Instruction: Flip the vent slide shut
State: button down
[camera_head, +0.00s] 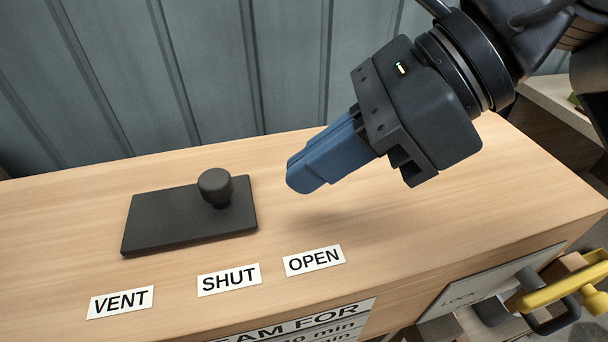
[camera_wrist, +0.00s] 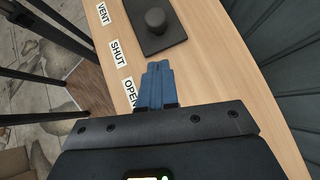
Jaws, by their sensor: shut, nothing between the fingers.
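The vent slide is a flat dark plate (camera_head: 165,222) on the wooden top, with a round black knob (camera_head: 215,187) standing near its right end. Labels lie in front of it: VENT (camera_head: 121,302) at left, SHUT (camera_head: 229,280) below the knob, and OPEN (camera_head: 314,260) further right. The knob stands roughly above the SHUT label. My gripper (camera_head: 298,176) has blue fingers closed together and empty, held above the wood to the right of the knob, apart from it. In the wrist view the knob (camera_wrist: 155,20) lies beyond the fingertips (camera_wrist: 158,67).
The wooden top (camera_head: 420,215) is clear to the right of the plate. A grey panelled wall (camera_head: 200,80) rises behind it. On the front face are a printed sign (camera_head: 300,327), a lock plate (camera_head: 460,288) and a yellow handle (camera_head: 560,285).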

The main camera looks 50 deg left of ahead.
jog(key=b+v, duration=0.1)
jog(key=v, duration=0.8)
jog(key=shift+s, duration=0.15)
jog(key=shift+r, duration=0.15)
